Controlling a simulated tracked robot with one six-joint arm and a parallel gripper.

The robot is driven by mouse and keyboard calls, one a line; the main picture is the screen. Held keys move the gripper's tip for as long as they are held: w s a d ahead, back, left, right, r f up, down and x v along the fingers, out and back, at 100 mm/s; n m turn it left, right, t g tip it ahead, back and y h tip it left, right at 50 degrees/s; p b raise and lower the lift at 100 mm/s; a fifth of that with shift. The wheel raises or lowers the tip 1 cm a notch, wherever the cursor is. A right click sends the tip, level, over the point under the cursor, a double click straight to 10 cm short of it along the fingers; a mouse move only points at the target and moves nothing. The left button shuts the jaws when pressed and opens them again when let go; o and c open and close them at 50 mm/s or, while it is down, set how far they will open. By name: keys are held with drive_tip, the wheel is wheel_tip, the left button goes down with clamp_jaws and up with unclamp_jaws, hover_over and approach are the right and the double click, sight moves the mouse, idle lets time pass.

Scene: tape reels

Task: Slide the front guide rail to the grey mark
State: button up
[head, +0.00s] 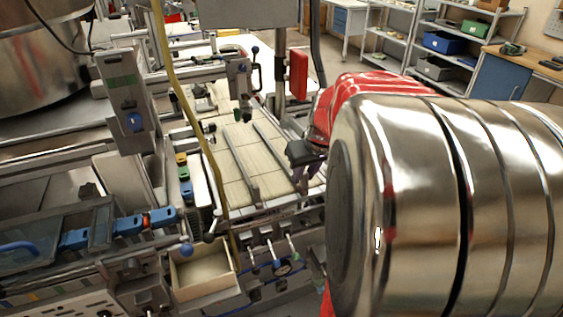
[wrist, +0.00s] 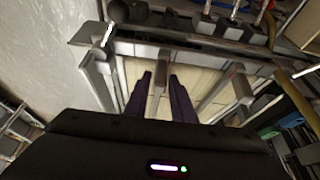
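Two long grey guide rails lie across the pale slatted conveyor bed (head: 228,150) in the head view: a left rail (head: 241,166) and a right rail (head: 270,145). I cannot tell for sure which is the front guide rail. My gripper (head: 300,153) is at the right side of the bed, close to the right rail, its tips partly hidden. In the wrist view my gripper (wrist: 159,95) has its two dark fingers apart, with a grey rail bar (wrist: 158,72) showing between them. Gaps show beside the bar; contact cannot be told. I cannot make out the grey mark.
A red block (head: 299,74) stands on the machine beyond the bed. A wooden tray (head: 200,272) and several small fittings sit at the near edge. Another rail arm (wrist: 218,95) is right of my fingers in the wrist view. A crossbar with a clamp (head: 242,75) spans above the bed.

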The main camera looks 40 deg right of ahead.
clamp_jaws()
drive_tip(key=shift+d, duration=0.1)
idle(0.4)
